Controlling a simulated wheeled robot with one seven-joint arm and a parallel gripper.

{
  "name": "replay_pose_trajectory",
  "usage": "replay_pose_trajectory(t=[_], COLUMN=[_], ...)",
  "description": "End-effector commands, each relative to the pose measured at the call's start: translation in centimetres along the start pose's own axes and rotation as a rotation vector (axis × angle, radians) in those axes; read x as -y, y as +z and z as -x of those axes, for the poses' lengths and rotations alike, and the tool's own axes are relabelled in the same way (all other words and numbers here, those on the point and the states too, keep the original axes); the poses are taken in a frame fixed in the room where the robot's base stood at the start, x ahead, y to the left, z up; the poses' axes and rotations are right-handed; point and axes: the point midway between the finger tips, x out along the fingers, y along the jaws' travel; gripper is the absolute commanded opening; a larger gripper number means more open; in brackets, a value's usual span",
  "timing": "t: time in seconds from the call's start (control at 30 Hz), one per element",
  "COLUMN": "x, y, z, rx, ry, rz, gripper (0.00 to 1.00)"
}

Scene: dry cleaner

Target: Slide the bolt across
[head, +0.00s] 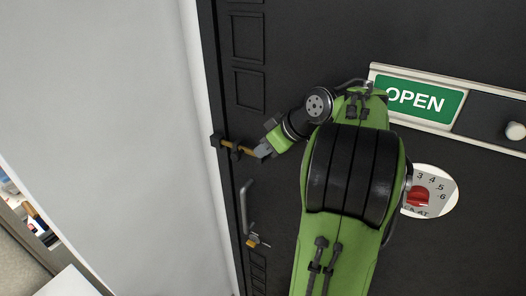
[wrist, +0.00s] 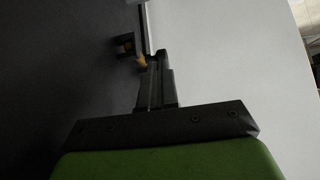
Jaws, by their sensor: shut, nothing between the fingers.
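The bolt (head: 226,145) is a short brass-coloured bar in dark brackets near the left edge of the black door (head: 290,40). In the head view it runs roughly level, with its left end at a dark bracket (head: 216,140) by the door's edge. My gripper (head: 262,151) is shut, with its tips at the right end of the bar. In the wrist view the closed fingertips (wrist: 154,60) are close beside the brass part (wrist: 142,62) and a dark bracket (wrist: 125,43). I cannot tell whether they touch the bar. Nothing shows between the fingers.
Below the bolt are a dark pull handle (head: 244,207) and a small brass fitting (head: 254,241). An OPEN sign (head: 416,101) in a pale rail and a red-knobbed dial (head: 432,190) are at right. A pale wall (head: 120,120) stands left of the door.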

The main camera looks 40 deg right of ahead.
Motion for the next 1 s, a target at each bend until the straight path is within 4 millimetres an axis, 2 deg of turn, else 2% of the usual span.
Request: replay_pose_trajectory(t=[0.3,0.4,0.53,1.0], x=[-0.1,-0.1,0.0,0.1], y=[-0.2,-0.2,-0.1,0.0], z=[5.9,7.3,7.9,7.8], rx=[0.001,0.0,0.001,0.001], ry=[0.002,0.001,-0.002,-0.003], rz=[0.0,0.0,0.001,0.002], gripper=[0.0,0.0,0.0,0.0])
